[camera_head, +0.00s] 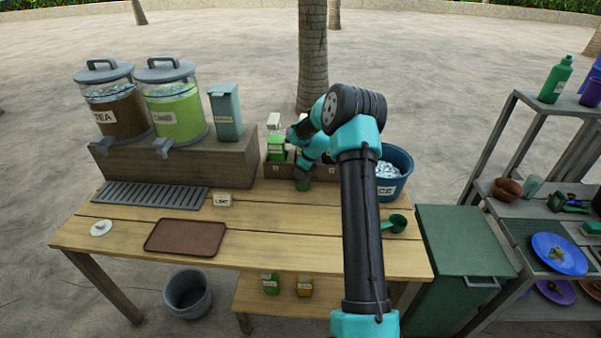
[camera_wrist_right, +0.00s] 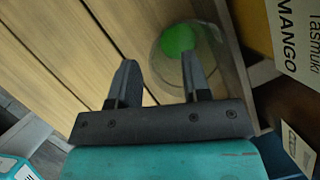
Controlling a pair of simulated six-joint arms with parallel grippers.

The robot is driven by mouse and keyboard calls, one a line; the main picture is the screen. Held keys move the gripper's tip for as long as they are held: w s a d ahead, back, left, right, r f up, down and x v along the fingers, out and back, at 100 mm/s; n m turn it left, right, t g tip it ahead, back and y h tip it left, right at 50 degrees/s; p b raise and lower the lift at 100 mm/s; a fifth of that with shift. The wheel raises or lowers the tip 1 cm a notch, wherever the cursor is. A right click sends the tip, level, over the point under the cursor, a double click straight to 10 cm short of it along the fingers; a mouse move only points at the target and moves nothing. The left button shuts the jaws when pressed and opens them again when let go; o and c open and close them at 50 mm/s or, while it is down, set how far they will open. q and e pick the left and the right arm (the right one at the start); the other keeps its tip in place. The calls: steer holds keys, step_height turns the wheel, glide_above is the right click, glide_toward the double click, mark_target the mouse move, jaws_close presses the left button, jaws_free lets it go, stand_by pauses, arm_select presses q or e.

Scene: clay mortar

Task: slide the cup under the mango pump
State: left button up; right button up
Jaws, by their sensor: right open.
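The cup (camera_wrist_right: 214,68) is clear with green in its bottom and stands on the wooden table, near a wooden edge. In the head view a green patch of the cup (camera_head: 302,185) shows just below my right gripper (camera_head: 303,173). In the wrist view my right gripper (camera_wrist_right: 160,62) is open, and its right finger overlaps the cup; whether they touch I cannot tell. A MANGO label (camera_wrist_right: 298,40) shows at the upper right, beside an orange surface. The mango pump's spout is not visible; my arm hides that area in the head view. My left gripper is not in view.
A green bottle (camera_head: 276,151) stands in the wooden box (camera_head: 277,170) by my right gripper. An ice bucket (camera_head: 397,170) and green scoop (camera_head: 394,223) are to the right. Drink dispensers (camera_head: 172,105), a drip tray (camera_head: 150,195) and a brown tray (camera_head: 186,238) are to the left.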

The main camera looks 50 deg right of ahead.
steer(key=a+v, duration=0.1)
steer(key=v, duration=1.5)
steer(key=shift+d, duration=0.4)
steer(key=shift+w+f, duration=0.1)
